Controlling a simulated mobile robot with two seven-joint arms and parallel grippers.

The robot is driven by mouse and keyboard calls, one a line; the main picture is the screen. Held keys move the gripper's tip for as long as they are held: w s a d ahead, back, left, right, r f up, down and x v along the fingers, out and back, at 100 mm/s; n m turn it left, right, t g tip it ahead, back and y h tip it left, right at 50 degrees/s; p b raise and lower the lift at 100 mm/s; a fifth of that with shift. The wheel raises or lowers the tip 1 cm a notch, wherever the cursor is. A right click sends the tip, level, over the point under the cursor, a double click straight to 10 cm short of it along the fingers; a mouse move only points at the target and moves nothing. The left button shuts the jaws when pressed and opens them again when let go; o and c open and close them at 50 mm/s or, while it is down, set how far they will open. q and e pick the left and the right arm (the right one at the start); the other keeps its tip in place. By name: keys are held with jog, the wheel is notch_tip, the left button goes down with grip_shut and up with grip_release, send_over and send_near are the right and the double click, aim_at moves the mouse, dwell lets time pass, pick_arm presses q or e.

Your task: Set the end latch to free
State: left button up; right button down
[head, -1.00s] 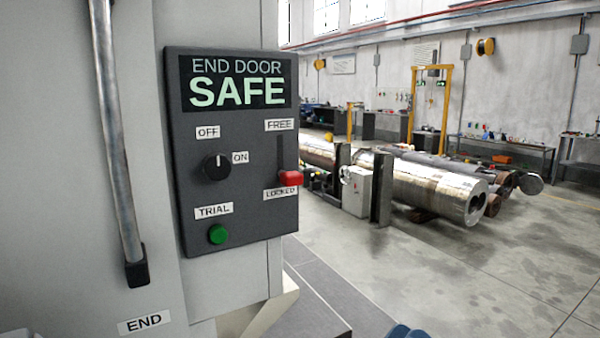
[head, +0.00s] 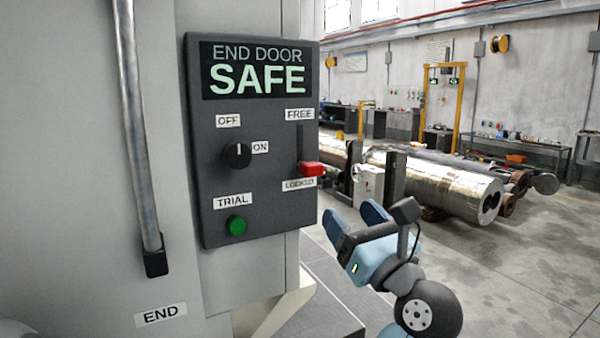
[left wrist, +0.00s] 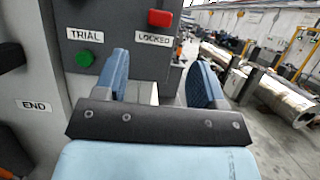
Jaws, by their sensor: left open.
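The end latch is a red handle (head: 312,169) in a vertical slot on the dark control panel (head: 270,215). It sits at the slot's lower end, just above the LOCKED label (head: 300,185); the FREE label (head: 300,114) is at the top. My left gripper (head: 352,217) is open and empty, below and to the right of the handle, with blue fingers apart. In the left wrist view the red handle (left wrist: 160,18) shows at the top, beyond the open fingers and not touched. My right gripper is not in view.
The panel also has a black OFF/ON knob (head: 238,155), pointing upward, and a green TRIAL button (head: 237,225). Its display (head: 257,70) reads END DOOR SAFE. A vertical metal bar handle (head: 140,140) stands on the left. Open floor and metal cylinders (head: 440,180) lie to the right.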

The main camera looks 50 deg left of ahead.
aim_at(316, 172)
pick_arm(q)
jog(key=p+x, duration=0.6)
jog(key=x, duration=0.7)
jog(key=shift+a, duration=0.25)
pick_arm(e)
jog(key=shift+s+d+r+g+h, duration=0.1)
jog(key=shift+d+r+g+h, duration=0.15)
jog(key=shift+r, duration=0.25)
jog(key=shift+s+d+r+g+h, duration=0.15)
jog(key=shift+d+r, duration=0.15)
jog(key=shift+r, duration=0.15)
pick_arm(q)
jog(key=shift+c, duration=0.2)
